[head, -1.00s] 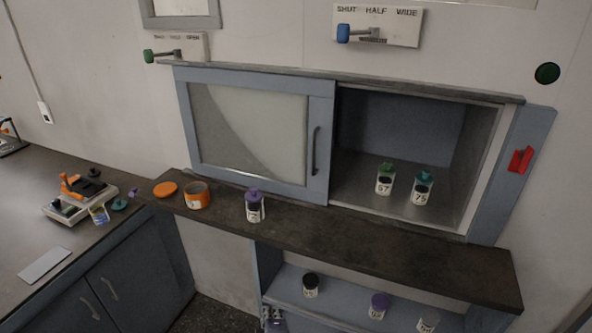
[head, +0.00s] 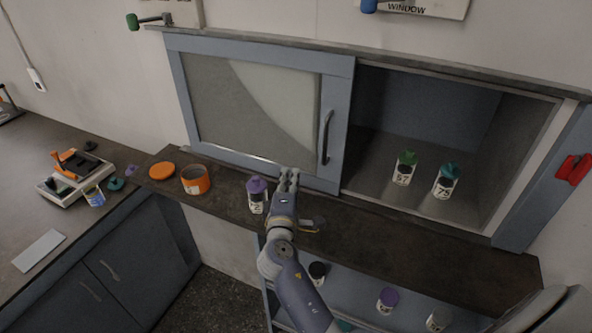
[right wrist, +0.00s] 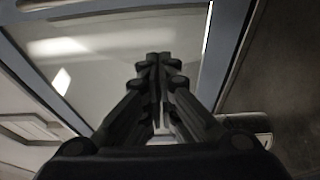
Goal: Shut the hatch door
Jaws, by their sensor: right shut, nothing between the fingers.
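The hatch door (head: 337,130) is a blue-framed sliding panel with a glass pane and a dark upright handle (head: 326,137) near its right edge. It covers the left part of the hatch; the right part (head: 425,115) stands open. My right gripper (head: 289,176) is shut and empty in front of the door's lower edge, left of and below the handle, apart from it. In the right wrist view its closed fingers (right wrist: 158,62) point toward the pane, with the blue frame (right wrist: 228,55) to the right. My left gripper is out of view.
Jars 57 (head: 404,169) and 75 (head: 446,181) stand inside the open part. A purple-capped jar (head: 257,196) stands on the dark ledge just left of my right gripper. An orange tub (head: 195,180) and its lid (head: 162,171) lie further left. Jars sit on the shelf below.

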